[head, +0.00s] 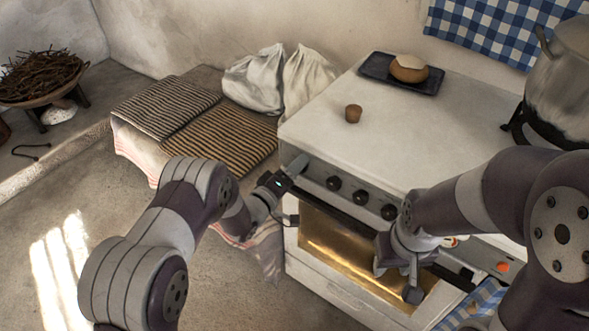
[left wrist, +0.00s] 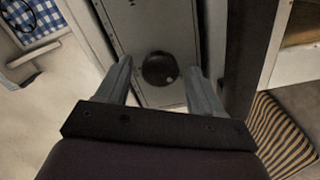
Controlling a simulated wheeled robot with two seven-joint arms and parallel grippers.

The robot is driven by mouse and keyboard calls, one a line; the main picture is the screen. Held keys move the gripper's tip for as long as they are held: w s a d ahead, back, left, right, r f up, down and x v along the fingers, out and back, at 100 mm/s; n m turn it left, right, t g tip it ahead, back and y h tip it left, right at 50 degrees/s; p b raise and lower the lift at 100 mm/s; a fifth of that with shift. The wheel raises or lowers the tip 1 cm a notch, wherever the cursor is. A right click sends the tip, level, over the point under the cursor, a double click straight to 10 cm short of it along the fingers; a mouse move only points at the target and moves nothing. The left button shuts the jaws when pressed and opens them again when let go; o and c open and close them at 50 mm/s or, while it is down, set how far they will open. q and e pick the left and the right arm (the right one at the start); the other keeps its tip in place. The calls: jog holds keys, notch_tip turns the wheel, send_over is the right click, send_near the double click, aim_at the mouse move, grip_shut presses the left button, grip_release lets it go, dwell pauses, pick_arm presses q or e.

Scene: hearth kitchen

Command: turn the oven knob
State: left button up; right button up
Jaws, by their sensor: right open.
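The white stove (head: 400,120) has a grey front panel with a row of black knobs; three show plainly in the head view, the nearest to my left gripper being this oven knob (head: 333,183). My left gripper (head: 296,166) is at the panel's left end. In the left wrist view its two fingers (left wrist: 159,66) are apart, with a round black knob (left wrist: 160,68) between them in the picture. I cannot tell whether they touch it. My right gripper (head: 408,284) hangs in front of the glowing oven door (head: 335,245), open, its fingers partly hidden.
A large pot (head: 562,85) stands at right. Striped mats (head: 220,135) and white sacks (head: 255,80) lie at left. The floor at lower left is clear.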

pick_arm(q)
jog(key=p+v, duration=0.1)
jog(key=v, duration=1.1)
jog(key=shift+s+a, duration=0.2)
jog(key=shift+s, duration=0.1)
